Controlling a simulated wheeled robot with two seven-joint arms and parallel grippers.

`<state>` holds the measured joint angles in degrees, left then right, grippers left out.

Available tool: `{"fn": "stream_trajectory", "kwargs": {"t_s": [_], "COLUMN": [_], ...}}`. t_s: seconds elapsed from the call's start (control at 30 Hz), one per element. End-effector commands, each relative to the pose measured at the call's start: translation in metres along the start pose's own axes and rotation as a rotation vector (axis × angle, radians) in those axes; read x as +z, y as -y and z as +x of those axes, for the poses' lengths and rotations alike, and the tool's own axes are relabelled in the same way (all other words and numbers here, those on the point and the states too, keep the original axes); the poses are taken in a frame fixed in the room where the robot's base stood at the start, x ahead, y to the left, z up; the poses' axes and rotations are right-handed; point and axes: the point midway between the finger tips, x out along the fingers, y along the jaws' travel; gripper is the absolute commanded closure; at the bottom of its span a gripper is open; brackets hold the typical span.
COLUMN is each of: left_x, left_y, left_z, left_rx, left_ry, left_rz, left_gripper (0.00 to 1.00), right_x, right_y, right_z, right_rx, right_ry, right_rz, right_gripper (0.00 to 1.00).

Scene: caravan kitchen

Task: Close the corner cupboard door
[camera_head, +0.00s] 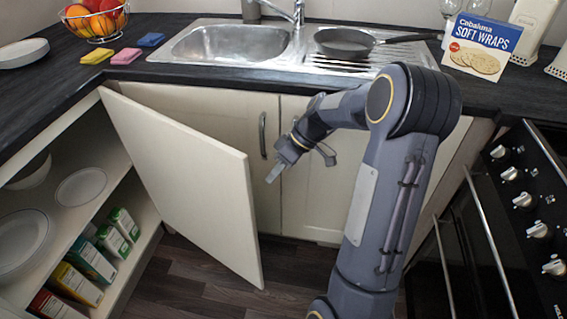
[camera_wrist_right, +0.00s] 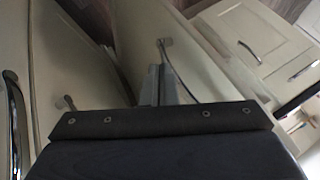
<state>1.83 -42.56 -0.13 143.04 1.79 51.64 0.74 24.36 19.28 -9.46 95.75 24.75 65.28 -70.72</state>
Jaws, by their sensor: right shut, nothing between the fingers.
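The corner cupboard door (camera_head: 190,180) is a cream panel standing well open in the head view. It is hinged near the counter's left corner and its free edge reaches out toward the lower middle. The open cupboard (camera_head: 140,205) shows shelves to its left. My right gripper (camera_head: 271,179) is shut and empty, just right of the door's free edge, in front of the sink cupboard. I cannot tell whether it touches the door. In the right wrist view the gripper fingers (camera_wrist_right: 163,88) point in between cream panels. My left gripper is not in view.
Plates (camera_head: 80,187) and several cartons (camera_head: 90,258) stand on the cupboard shelves. The sink cupboard (camera_head: 325,170) with a metal handle (camera_head: 262,135) is behind my gripper. An oven (camera_head: 500,220) stands at the right. The dark floor (camera_head: 190,285) below the door is clear.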

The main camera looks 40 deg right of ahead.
Motion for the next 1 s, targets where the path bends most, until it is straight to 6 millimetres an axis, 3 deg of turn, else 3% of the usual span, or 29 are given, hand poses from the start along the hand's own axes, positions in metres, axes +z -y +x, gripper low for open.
{"fn": "stream_trajectory", "kwargs": {"t_s": [0.03,0.17,0.4,1.0], "left_x": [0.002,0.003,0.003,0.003], "left_y": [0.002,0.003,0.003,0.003], "left_z": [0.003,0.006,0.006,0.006], "left_rx": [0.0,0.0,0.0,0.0], "left_ry": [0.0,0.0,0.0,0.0], "left_rz": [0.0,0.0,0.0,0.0], "left_gripper": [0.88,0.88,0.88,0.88], "right_x": [0.001,0.001,0.0,-0.003], "right_y": [0.0,0.001,0.031,0.042], "right_z": [0.014,0.04,0.05,0.057], "right_rx": [-0.004,-0.004,0.0,0.0], "right_ry": [0.004,0.003,0.001,0.0], "right_rz": [0.0,0.0,-0.001,0.002], "right_gripper": [1.0,1.0,1.0,1.0]}}
